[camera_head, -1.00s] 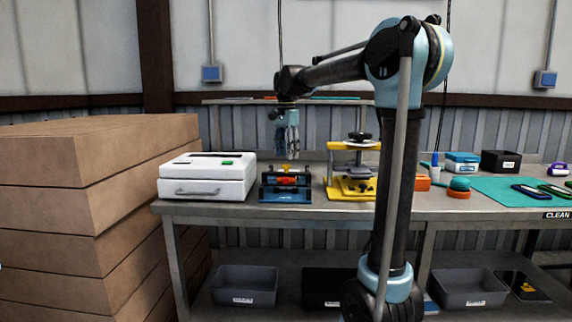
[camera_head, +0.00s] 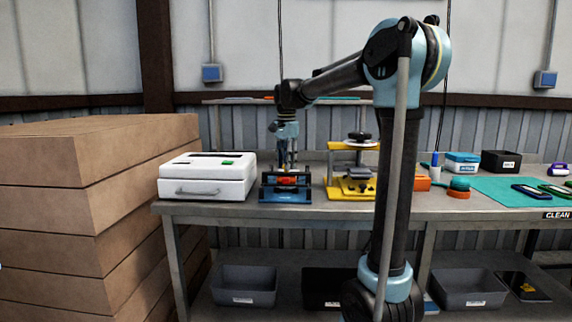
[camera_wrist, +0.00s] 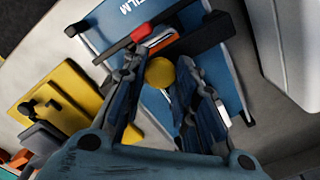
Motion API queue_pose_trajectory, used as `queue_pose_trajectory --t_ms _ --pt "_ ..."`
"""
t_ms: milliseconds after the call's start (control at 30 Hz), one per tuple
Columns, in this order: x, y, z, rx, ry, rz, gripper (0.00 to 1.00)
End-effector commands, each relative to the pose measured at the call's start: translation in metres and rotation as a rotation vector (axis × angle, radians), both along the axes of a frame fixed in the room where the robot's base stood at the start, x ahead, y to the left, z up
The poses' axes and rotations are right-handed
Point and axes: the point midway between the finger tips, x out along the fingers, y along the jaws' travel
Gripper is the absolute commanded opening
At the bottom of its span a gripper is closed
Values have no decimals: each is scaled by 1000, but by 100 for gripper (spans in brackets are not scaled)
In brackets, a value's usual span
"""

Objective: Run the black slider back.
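The blue device (camera_head: 287,196) marked "FILM" stands on the bench between the white box and the yellow press. It also shows in the wrist view (camera_wrist: 105,25), with a black bar (camera_wrist: 208,36) across it, a red piece (camera_wrist: 140,33) and a round yellow knob (camera_wrist: 159,72). I cannot tell for sure which black part is the slider. My gripper (camera_head: 289,168) points down at the device from above. In the wrist view my gripper (camera_wrist: 160,66) is open, its fingers on either side of the yellow knob. Contact with the knob cannot be told.
A white box (camera_head: 207,178) stands close on the left. A yellow press (camera_head: 352,188) with a black knob stands close on the right. Further right are a green mat (camera_head: 495,190) and small boxes. Brown cartons (camera_head: 90,200) are stacked left of the bench.

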Motion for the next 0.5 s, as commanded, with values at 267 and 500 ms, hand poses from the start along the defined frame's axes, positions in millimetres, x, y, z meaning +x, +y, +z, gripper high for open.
queue_pose_trajectory --t_ms 267,500 --pt "11 0 0 0 0 0 0" --pt "52 -1 0 1 -1 -2 0"
